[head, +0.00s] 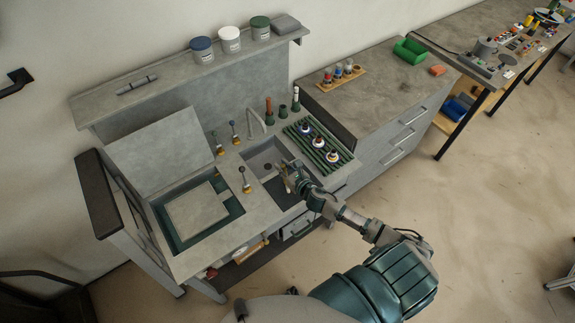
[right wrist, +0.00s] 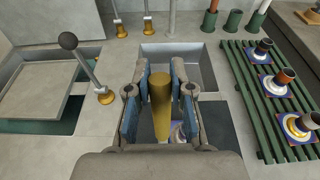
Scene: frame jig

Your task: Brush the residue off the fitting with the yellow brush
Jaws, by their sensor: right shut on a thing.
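My right gripper (head: 286,177) is shut on the yellow brush, whose thick yellow handle (right wrist: 160,104) stands between the fingers in the right wrist view. The brush's lower end is hidden. Just below and beyond it, a fitting with a blue and white base (right wrist: 178,131) shows in part between the fingers, over the dark recess in front of the sink. Whether the brush touches it cannot be told, and its residue is not visible. My left gripper is out of view.
The sink (right wrist: 190,62) lies just beyond the gripper. Behind it stand green holders: one with a red handle (right wrist: 210,16), an empty middle one (right wrist: 233,20) and one with a white handle (right wrist: 262,8). A lever with a black knob (right wrist: 68,41) rises at the left.

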